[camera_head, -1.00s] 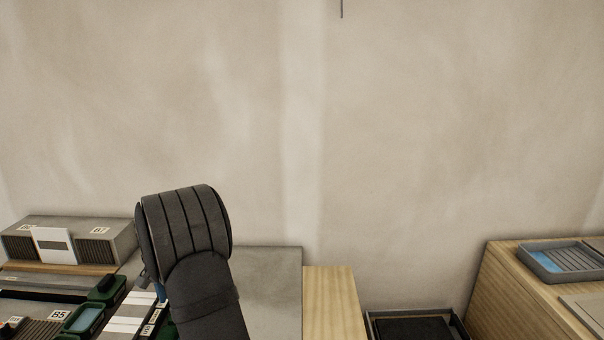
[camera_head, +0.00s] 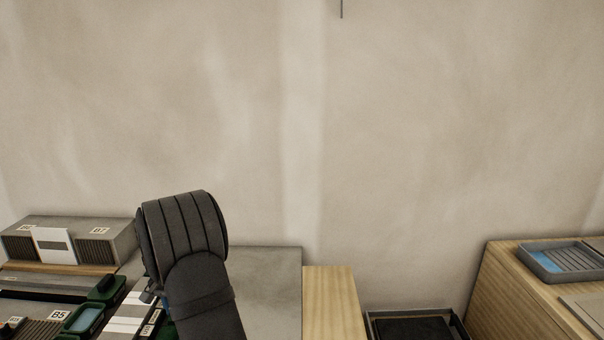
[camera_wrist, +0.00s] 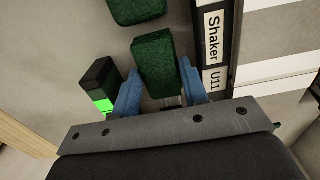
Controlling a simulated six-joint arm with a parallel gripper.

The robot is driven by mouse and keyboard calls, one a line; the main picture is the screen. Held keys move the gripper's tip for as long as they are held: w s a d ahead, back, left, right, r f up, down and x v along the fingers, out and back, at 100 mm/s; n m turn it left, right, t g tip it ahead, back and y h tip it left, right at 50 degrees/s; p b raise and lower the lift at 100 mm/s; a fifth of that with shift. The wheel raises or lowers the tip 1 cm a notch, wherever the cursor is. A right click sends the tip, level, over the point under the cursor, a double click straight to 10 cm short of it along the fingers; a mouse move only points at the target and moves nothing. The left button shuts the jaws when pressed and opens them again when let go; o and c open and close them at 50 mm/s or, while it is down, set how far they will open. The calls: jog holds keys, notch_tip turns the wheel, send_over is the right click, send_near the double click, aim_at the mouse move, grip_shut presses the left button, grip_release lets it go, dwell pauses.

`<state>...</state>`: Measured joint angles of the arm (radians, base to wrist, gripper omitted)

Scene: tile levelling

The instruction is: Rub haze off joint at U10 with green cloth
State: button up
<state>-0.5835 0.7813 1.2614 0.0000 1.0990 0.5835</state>
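A dark green textured block (camera_wrist: 158,62), which looks like the green cloth, lies between the two blue fingers of my gripper (camera_wrist: 159,75) in the wrist view. The fingers stand apart on either side of it; a narrow gap seems to show at the left finger, and the right finger is very close to or touching it. A second green textured piece (camera_wrist: 138,9) lies just beyond. In the head view my arm hides the fingertips and the block. No U10 label is readable; a label (camera_wrist: 214,50) reads "Shaker U11".
A dark block with a bright green face (camera_wrist: 104,85) stands left of the left finger. White strips (camera_wrist: 280,45) lie right of the label. In the head view, a grey box (camera_head: 110,240) stands at the back left, a green-rimmed tray (camera_head: 84,318) near B5, and a wooden cabinet (camera_head: 490,290) at right.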

dwell(0.3)
jog(key=shift+r, duration=4)
jog(key=shift+a, duration=0.1)
jog(key=s+a+r, duration=0.5)
jog(key=s+a, duration=0.2)
jog(key=shift+s+a+f, duration=0.1)
jog(key=shift+f, duration=1.8)
jog(key=shift+a+f, duration=0.1)
jog(key=shift+f, duration=1.75)
jog(key=shift+f, duration=0.55)
jog(key=shift+a+r, duration=0.15)
jog(key=shift+a, duration=1.05)
